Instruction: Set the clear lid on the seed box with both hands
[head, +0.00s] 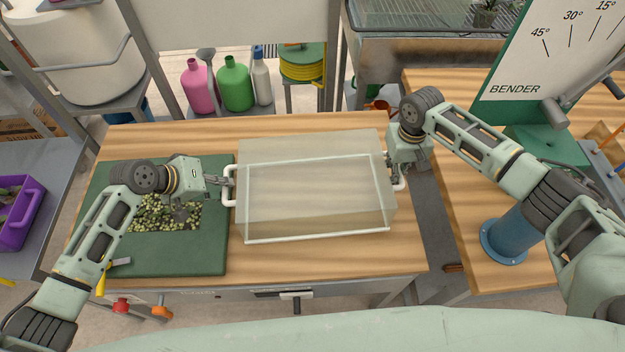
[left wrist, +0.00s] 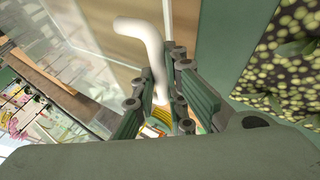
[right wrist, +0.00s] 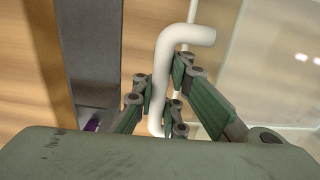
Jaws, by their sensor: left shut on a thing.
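The clear lid (head: 315,147) is a pale see-through panel at the middle of the wooden table in the head view. A clear, box-like shape with thin white edges (head: 318,237) shows there too. I cannot tell for sure where the lid ends and the seed box begins, or whether they touch. My left gripper (head: 222,182) is shut on the white handle (left wrist: 150,45) at the left end. My right gripper (head: 396,166) has its fingers closed around the white handle (right wrist: 185,35) at the right end. Part of that handle is hidden in the head view.
A green mat (head: 205,257) with a heap of small pale-green seeds (head: 160,216) lies at the left. A gap separates this table from the right-hand bench, which carries a blue cylinder (head: 510,237) and a green bender (head: 540,110). Bare wood shows behind and in front of the clear shape.

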